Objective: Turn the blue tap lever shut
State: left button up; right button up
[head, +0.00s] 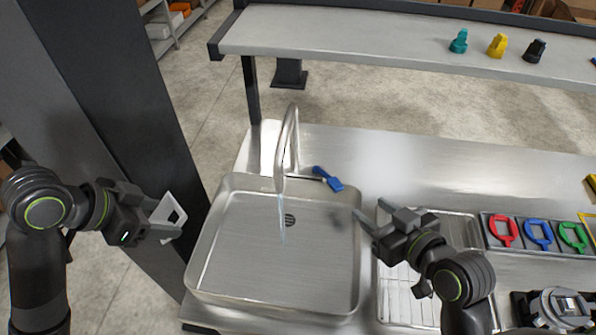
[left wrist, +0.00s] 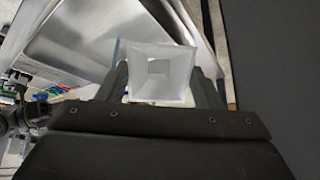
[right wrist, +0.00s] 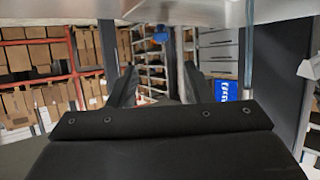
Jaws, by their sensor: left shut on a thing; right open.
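The blue tap lever (head: 328,179) sits on the counter just right of the base of the metal tap (head: 290,150), at the back edge of the sink. A thin stream of water (head: 281,218) falls from the spout into the basin. My right gripper (head: 370,210) is open and empty over the basin's right edge, in front of the lever and apart from it. My left gripper (head: 166,220) is shut on a white square hollow container (head: 170,212), left of the sink. The left wrist view shows its square opening (left wrist: 160,70).
The sink basin (head: 230,285) lies between my grippers. A wire rack tray (head: 400,298) and red, blue and green ring-handled items (head: 538,233) stand right. A raised shelf (head: 370,45) with teal, yellow and black knobs runs behind. A dark column (head: 130,110) stands left.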

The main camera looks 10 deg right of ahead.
aim_at(337, 185)
pick_arm(q)
jog(key=shift+s+f+b, duration=0.4)
jog(key=shift+f+b, duration=0.2)
jog(key=shift+b, duration=0.05)
jog(key=shift+s+f+b, duration=0.1)
jog(key=shift+f+b, duration=0.45)
jog(key=shift+r+p, duration=0.55)
jog(key=shift+p, duration=0.05)
pick_arm(e)
jog(key=x, duration=1)
jog(key=shift+w+a, duration=0.1)
jog(key=shift+a, duration=0.1)
pick_arm(q)
jog(key=shift+w, duration=0.2)
pick_arm(e)
jog(key=shift+w+a+f, duration=0.1)
jog(key=shift+w+f, duration=0.1)
jog(key=shift+w, duration=0.25)
jog(key=shift+s, duration=0.1)
jog(key=shift+c, duration=0.8)
grip_shut()
